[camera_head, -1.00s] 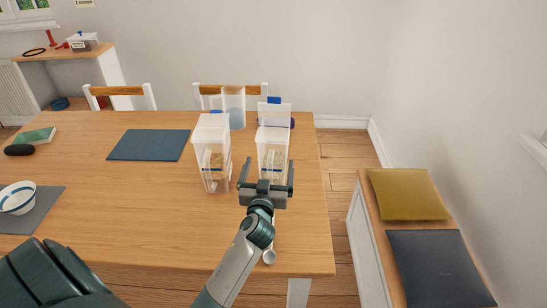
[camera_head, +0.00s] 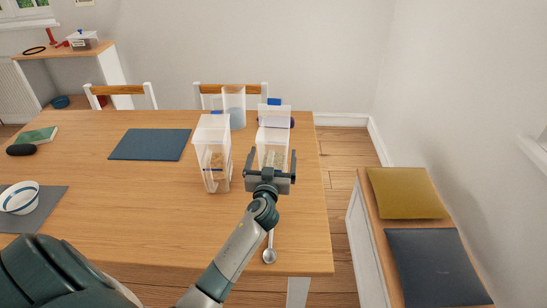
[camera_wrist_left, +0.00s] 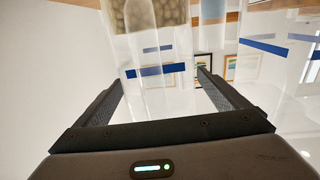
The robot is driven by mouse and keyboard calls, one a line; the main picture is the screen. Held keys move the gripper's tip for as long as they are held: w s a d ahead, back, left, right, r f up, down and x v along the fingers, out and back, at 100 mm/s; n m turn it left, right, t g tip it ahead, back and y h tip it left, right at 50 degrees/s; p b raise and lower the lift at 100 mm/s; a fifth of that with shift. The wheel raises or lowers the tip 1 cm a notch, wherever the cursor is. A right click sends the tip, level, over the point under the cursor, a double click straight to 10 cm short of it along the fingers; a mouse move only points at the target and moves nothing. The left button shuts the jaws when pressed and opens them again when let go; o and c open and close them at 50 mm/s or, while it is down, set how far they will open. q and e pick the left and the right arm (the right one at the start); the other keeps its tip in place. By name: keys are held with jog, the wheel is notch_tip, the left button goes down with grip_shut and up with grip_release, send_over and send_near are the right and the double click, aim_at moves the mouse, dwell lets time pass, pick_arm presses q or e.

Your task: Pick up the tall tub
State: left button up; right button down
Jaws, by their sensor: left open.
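Two clear tall tubs stand upright near the right end of the table. The left tub (camera_head: 213,152) has a white lid and tan contents. The right tub (camera_head: 272,136) has a raised flap with a blue tab. My left gripper (camera_head: 272,160) is open in front of the right tub, hiding its lower part. In the left wrist view, a clear tub with pebbly contents and a blue band (camera_wrist_left: 150,45) shows ahead, between the open fingers (camera_wrist_left: 160,85). I cannot tell how deep between the fingers it is. My right gripper is not in view.
A clear container with bluish contents (camera_head: 234,105) stands behind the tubs. A spoon (camera_head: 269,255) lies near the table's front edge. A dark placemat (camera_head: 150,144) and a bowl (camera_head: 19,198) are to the left. A bench with cushions (camera_head: 408,194) stands at right.

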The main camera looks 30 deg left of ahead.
aim_at(273, 150)
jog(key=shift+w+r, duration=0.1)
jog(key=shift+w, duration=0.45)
